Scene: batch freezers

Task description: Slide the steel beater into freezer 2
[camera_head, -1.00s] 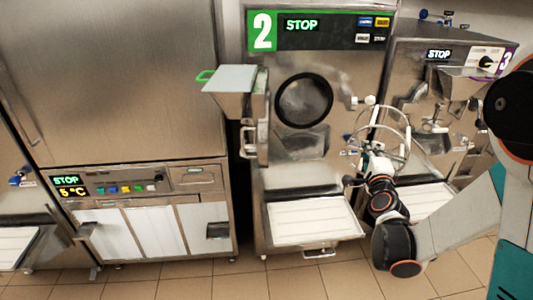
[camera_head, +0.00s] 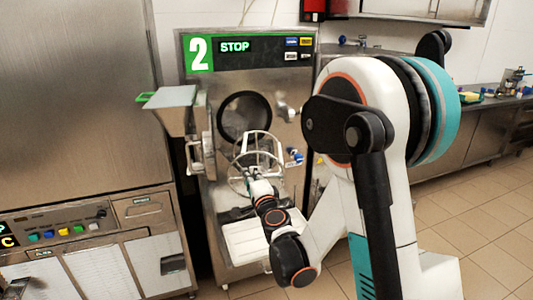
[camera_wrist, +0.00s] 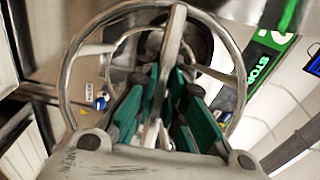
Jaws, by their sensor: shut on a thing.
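The steel beater (camera_head: 258,138) is an open frame with rings and bars. In the wrist view its ring and central bar (camera_wrist: 174,32) fill the middle. My gripper (camera_wrist: 158,100), with green-padded fingers, is shut on the central bar. In the head view my gripper (camera_head: 259,182) is at the beater's near end. Freezer 2 (camera_head: 215,170) is a steel cabinet with a green "2" and a STOP display. Its round dark opening (camera_head: 244,117) is uncovered. The beater is in front of the freezer, overlapping the opening's lower right edge in the picture; the gap between them cannot be told.
A white tray (camera_head: 245,238) juts out below. A steel cabinet (camera_head: 80,90) stands at the left. A counter (camera_head: 480,125) runs along the right, with clear tiled floor before it.

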